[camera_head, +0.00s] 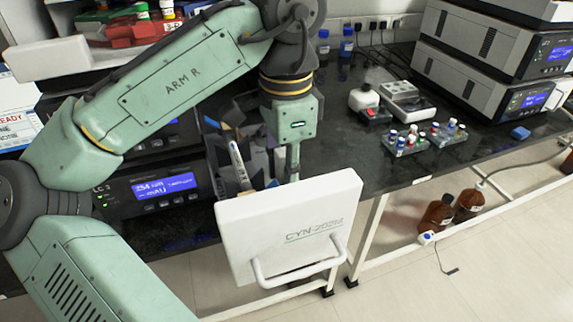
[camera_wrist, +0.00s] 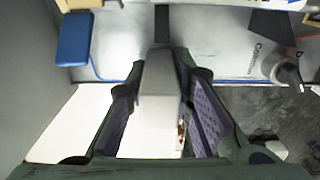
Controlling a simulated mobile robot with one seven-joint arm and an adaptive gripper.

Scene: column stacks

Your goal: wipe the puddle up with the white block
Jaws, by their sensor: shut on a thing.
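A pale white-grey block (camera_wrist: 160,95) stands between the two fingers of my gripper (camera_wrist: 160,64) in the wrist view. The fingers press on it from both sides. In the head view my gripper (camera_head: 292,160) points down over the front of the bench, beside an open dark holder of odds and ends; its fingertips and the block are hidden there. I cannot make out the puddle in either view.
In the wrist view a blue item (camera_wrist: 75,38) lies at upper left on a grey printed surface. In the head view, vial racks (camera_head: 425,138) and a small white device (camera_head: 402,98) stand on the black bench (camera_head: 345,150). Instruments stand at right; brown bottles (camera_head: 437,215) are on the floor.

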